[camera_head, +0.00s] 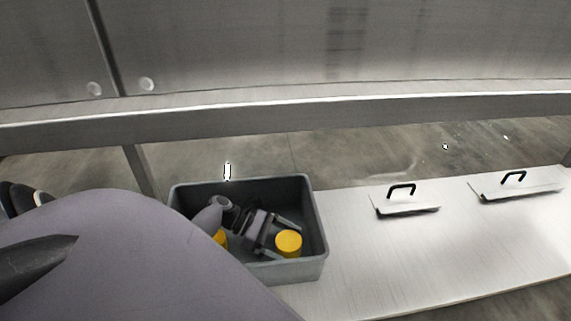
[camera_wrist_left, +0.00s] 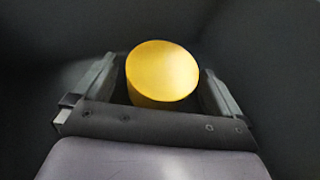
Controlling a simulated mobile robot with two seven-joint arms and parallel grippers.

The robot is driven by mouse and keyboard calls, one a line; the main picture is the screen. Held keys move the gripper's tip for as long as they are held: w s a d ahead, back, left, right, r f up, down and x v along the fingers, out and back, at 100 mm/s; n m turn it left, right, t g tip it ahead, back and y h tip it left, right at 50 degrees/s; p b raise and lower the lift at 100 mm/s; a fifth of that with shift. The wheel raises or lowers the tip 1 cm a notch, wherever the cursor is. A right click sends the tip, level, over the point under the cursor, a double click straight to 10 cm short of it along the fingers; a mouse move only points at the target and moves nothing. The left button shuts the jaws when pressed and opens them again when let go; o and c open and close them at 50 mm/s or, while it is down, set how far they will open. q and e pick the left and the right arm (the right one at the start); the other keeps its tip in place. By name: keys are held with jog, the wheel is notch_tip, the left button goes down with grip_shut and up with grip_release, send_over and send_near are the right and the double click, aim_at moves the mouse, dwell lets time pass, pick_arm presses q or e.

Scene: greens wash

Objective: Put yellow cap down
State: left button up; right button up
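A yellow cap (camera_head: 288,241) is inside the grey bin (camera_head: 316,232), toward its right end. My left gripper (camera_head: 279,237) reaches down into the bin, with its fingers spread on either side of the cap. In the left wrist view the cap (camera_wrist_left: 162,72) sits between the open fingers of the left gripper (camera_wrist_left: 161,68), with a dark gap on both sides. The cap's underside is hidden, so its contact with the bin floor cannot be seen. A second yellow thing (camera_head: 221,238) in the bin is mostly hidden behind my arm. My right gripper is not in view.
The bin stands at the left of a pale metal shelf (camera_head: 430,245). Two flat lids with black handles, one nearer (camera_head: 405,206) and one farther right (camera_head: 520,187), lie on the shelf. A metal beam (camera_head: 350,108) crosses above. The shelf's front middle is clear.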

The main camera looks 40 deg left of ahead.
pick_arm(q)
jog(key=shift+r, duration=0.1)
jog(key=p+v, duration=0.2)
jog(key=v, duration=0.4)
jog(key=shift+r, duration=0.15)
jog(key=shift+s+a+r, duration=0.2)
jog(key=shift+s+a, duration=0.2)
jog(key=shift+a, duration=0.2)
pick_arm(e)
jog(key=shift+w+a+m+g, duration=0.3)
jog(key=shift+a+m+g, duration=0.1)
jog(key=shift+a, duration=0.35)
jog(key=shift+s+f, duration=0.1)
